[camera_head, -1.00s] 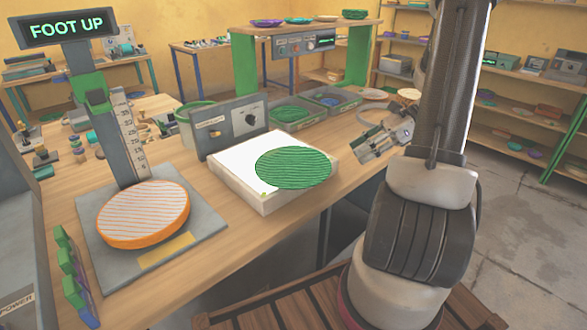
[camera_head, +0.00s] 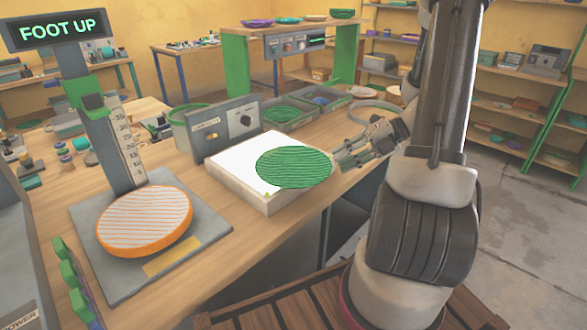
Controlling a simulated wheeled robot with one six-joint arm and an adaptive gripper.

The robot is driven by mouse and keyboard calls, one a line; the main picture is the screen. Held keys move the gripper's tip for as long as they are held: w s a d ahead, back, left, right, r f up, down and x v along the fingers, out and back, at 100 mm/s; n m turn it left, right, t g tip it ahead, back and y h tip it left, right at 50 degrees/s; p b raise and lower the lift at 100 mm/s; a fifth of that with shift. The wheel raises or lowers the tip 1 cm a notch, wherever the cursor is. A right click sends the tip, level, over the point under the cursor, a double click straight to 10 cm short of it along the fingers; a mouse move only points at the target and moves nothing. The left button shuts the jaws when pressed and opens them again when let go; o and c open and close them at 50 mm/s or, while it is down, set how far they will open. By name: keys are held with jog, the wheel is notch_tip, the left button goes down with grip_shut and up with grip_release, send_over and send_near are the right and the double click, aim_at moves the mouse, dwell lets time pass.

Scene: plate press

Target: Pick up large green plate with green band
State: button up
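The large round green plate (camera_head: 295,167) with dark ridged stripes lies on the white-topped box (camera_head: 240,160) on the workbench. Its right part reaches over the box's right edge. A separate green band cannot be made out on it. My gripper (camera_head: 339,161) is just right of the plate's right rim, pointing left toward it. Its fingers look spread apart, with nothing seen between them. Whether a fingertip touches the rim is too small to tell.
A press with a "FOOT UP" sign (camera_head: 62,29) stands at left, an orange striped disc (camera_head: 145,220) on its base. A grey control box (camera_head: 222,128) stands behind the white box. Grey bins (camera_head: 284,115) are behind, and a pale ring (camera_head: 374,112) lies beyond my gripper.

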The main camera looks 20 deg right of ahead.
aim_at(330, 165)
jog(key=x, duration=0.3)
jog(key=shift+s+a+f, duration=0.1)
jog(key=shift+a, duration=0.2)
grip_shut()
